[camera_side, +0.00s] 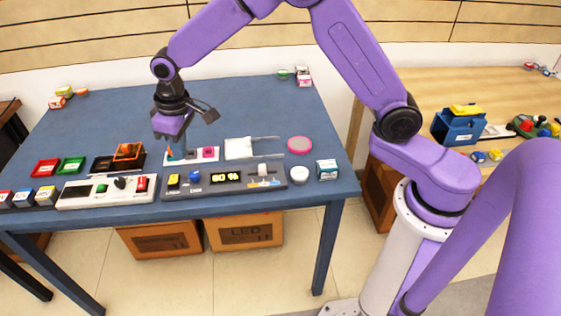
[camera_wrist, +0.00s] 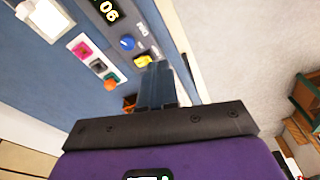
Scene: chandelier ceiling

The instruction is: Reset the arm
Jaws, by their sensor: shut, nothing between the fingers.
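My gripper (camera_side: 171,146) is above the blue table (camera_side: 235,110), pointing down over the left end of a small white strip with coloured blocks (camera_side: 190,155). In the wrist view its fingers (camera_wrist: 160,75) are together, with nothing held. The wrist view also shows the white strip (camera_wrist: 92,64) with pink, green and orange pieces, beside a dark panel with a blue knob (camera_wrist: 127,43) and a yellow button (camera_wrist: 143,61). Whether the fingertips touch anything is hard to tell.
A grey panel with a lit display (camera_side: 225,177) and a white panel (camera_side: 105,191) line the front edge. Red (camera_side: 46,168) and green (camera_side: 71,165) trays sit left. A white switch plate (camera_side: 239,148) and a pink disc (camera_side: 300,144) lie right. The table's back is mostly clear.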

